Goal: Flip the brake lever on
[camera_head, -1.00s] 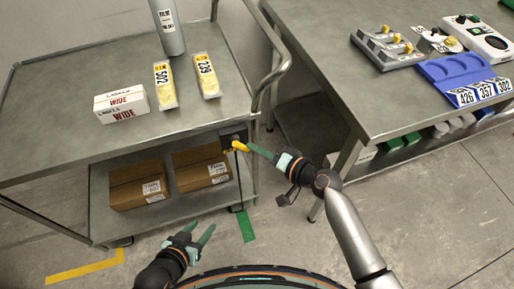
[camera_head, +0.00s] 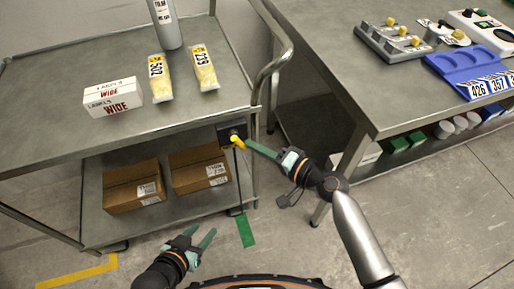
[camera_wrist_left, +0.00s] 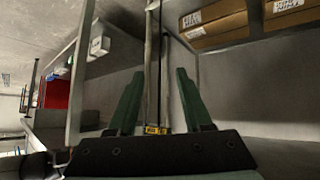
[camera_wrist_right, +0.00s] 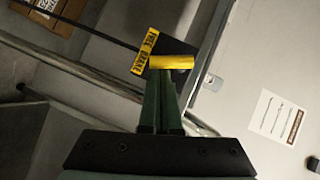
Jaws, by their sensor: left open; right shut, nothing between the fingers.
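The brake lever (camera_head: 237,142) is a yellow handle on a dark box (camera_head: 229,131) at the right front corner of the cart, below its top shelf. In the right wrist view the yellow lever (camera_wrist_right: 171,62) lies across the fingertips, beside a yellow label with black print (camera_wrist_right: 145,50). My right gripper (camera_head: 250,145) is shut with nothing between its fingers; its tips are at the lever and look to be touching or very near it. My left gripper (camera_head: 197,239) is open and empty, low in front of the cart; its fingers also show in the left wrist view (camera_wrist_left: 157,98).
The cart's top shelf (camera_head: 110,55) holds a white labels box (camera_head: 113,96), two yellow packs and a grey cylinder. Two cardboard boxes (camera_head: 133,186) sit on its lower shelf. A bench (camera_head: 345,70) with trays and devices stands right. The floor between is open.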

